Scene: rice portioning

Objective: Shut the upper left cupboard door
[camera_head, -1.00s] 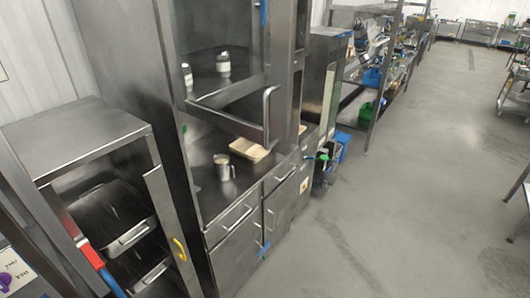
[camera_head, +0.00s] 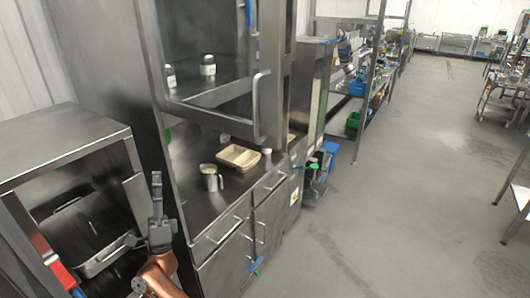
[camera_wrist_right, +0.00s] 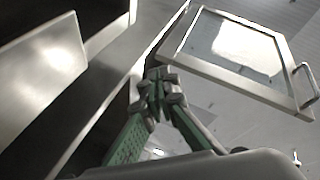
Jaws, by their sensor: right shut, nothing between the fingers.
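The upper left cupboard door (camera_head: 217,118) is a steel-framed glass door with a vertical bar handle (camera_head: 256,106). It stands open, swung out over the counter. In the right wrist view the door (camera_wrist_right: 240,84) is at upper right, with its handle (camera_wrist_right: 309,85) at the far edge. My right gripper (camera_head: 156,186) is shut and empty, pointing up in front of the cupboard at lower left, below and left of the door. In the right wrist view its fingertips (camera_wrist_right: 160,75) lie just left of the door's near corner, and contact cannot be told. My left gripper is out of view.
A metal jug (camera_head: 211,178) and a beige tray (camera_head: 238,157) stand on the counter under the door. White containers (camera_head: 208,68) stand on the cupboard shelf. A low open steel cabinet (camera_head: 62,150) is at left.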

